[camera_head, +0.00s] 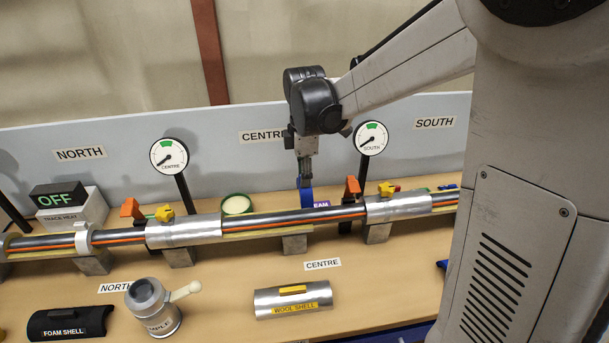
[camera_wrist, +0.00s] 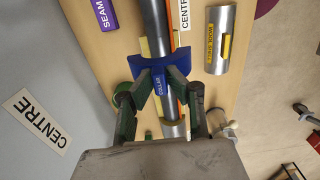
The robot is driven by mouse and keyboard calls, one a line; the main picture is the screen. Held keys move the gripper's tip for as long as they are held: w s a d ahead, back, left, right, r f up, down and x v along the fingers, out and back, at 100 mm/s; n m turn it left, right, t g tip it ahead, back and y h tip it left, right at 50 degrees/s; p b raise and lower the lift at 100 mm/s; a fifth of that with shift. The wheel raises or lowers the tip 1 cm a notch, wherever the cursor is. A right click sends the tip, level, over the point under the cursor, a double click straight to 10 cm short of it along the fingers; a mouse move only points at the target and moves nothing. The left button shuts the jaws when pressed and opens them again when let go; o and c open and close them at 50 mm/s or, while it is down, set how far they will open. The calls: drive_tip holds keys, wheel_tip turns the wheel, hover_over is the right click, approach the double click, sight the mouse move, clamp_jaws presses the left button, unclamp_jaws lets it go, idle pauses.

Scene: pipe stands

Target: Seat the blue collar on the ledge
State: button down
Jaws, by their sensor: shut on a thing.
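My gripper (camera_head: 305,178) points down at the back of the pipe run, near the CENTRE sign. In the wrist view my gripper (camera_wrist: 162,82) has its green-grey fingers shut on the blue collar (camera_wrist: 152,64), a curved saddle-like piece marked COLLAR. The collar (camera_head: 307,196) shows as a small blue patch between the fingers and the pipe (camera_head: 333,214). In the wrist view it overlaps the pipe (camera_wrist: 155,25). I cannot tell whether it touches the pipe. I cannot pick out the ledge with certainty.
Metal shells (camera_head: 184,231) with orange and yellow fittings flank this stretch. A green-rimmed tin (camera_head: 236,205) and two gauges (camera_head: 169,156) stand behind.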

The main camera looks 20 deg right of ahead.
drive_tip(key=shift+f+b, duration=2.95)
drive_tip(key=shift+f, duration=1.15)
drive_tip(key=shift+f+b, duration=0.3)
drive_tip(key=shift+f, duration=0.05)
drive_tip(key=c, duration=1.6)
unclamp_jaws()
drive_tip(key=shift+c, duration=0.2)
wheel_tip(320, 180, up, 12)
drive_tip(key=shift+r, duration=0.1)
drive_tip(key=s+f+m+t, duration=0.2)
drive_tip(key=s+m+t, duration=0.5)
drive_tip(key=s+m, duration=0.9)
drive_tip(key=s, duration=0.6)
